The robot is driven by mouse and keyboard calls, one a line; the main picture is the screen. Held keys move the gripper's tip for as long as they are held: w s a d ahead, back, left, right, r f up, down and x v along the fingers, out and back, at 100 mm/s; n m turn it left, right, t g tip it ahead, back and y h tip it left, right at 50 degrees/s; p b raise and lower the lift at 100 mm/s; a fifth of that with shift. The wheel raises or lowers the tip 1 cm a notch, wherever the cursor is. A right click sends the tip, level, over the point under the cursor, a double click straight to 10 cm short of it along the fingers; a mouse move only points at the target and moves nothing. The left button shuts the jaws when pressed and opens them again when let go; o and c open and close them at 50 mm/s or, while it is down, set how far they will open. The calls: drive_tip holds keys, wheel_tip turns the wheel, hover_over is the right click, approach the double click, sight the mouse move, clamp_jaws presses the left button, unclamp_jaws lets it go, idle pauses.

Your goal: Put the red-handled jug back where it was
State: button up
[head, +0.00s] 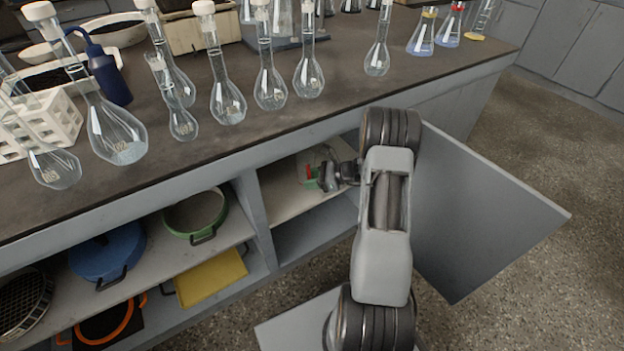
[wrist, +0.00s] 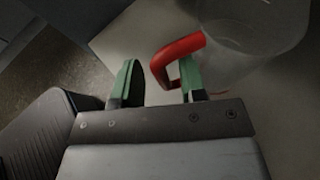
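The clear jug (wrist: 255,35) with its red handle (wrist: 175,55) stands on a pale shelf surface in the wrist view. In the head view the jug (head: 318,155) is small and partly hidden by my wrist, inside the open cabinet compartment. My gripper (wrist: 158,82) has its two green fingers apart. The outer bar of the red handle lies between them, with the right finger close to or inside the handle loop; a gap shows to the left finger. In the head view my gripper (head: 312,178) reaches into the compartment at the jug.
The compartment's upper shelf (head: 283,195) is bare in front. An open cabinet door (head: 480,210) stands right of my arm. Left shelves hold a green-rimmed pan (head: 195,212) and a blue pan (head: 107,258). Several glass flasks (head: 228,100) crowd the countertop (head: 215,150) above.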

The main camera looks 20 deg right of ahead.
drive_tip(key=shift+f, duration=0.1)
drive_tip(key=shift+f+b, duration=0.25)
drive_tip(key=shift+b, duration=0.15)
drive_tip(key=p+v, duration=0.4)
drive_tip(key=v, duration=1)
drive_tip(key=shift+p, duration=0.4)
drive_tip(key=shift+s+d+f, duration=0.1)
drive_tip(key=shift+f, duration=0.1)
